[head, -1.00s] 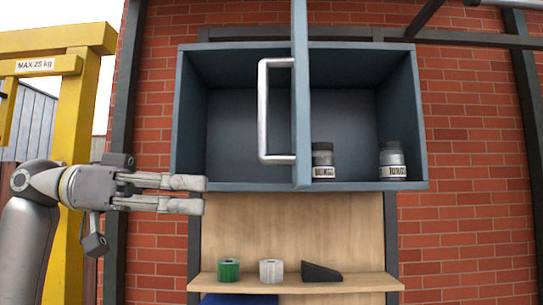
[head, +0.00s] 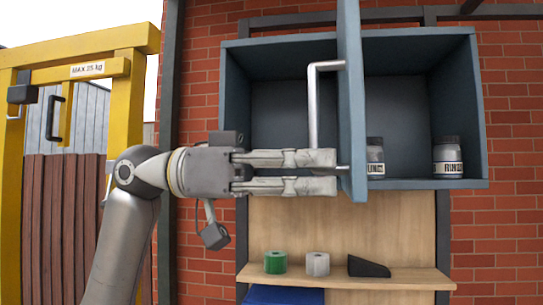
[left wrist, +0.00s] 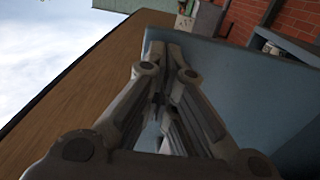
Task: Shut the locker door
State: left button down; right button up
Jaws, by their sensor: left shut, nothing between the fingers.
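The locker door (head: 352,110) stands open from the blue-grey locker (head: 237,110) on the brick wall. In the head view it shows nearly edge-on. Its pale bar handle (head: 313,105) is on the door's left side. My left gripper (head: 328,172) is shut and empty, fingers pointing right. Its tips overlap the handle's lower end and come close to the door's lower part; I cannot tell whether they touch. In the left wrist view, the closed fingers (left wrist: 162,50) lie before a broad blue-grey surface (left wrist: 235,90). My right gripper is not in view.
Two labelled jars (head: 375,157) (head: 447,156) stand inside the locker. Below, a wooden shelf (head: 400,278) holds a green roll (head: 275,262), a white roll (head: 317,264) and a black wedge (head: 368,267). A yellow frame (head: 128,100) stands at the left.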

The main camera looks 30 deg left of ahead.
pick_arm(q)
jog(key=shift+w+d, duration=0.15)
jog(key=shift+d, duration=0.5)
jog(key=shift+d, duration=0.1)
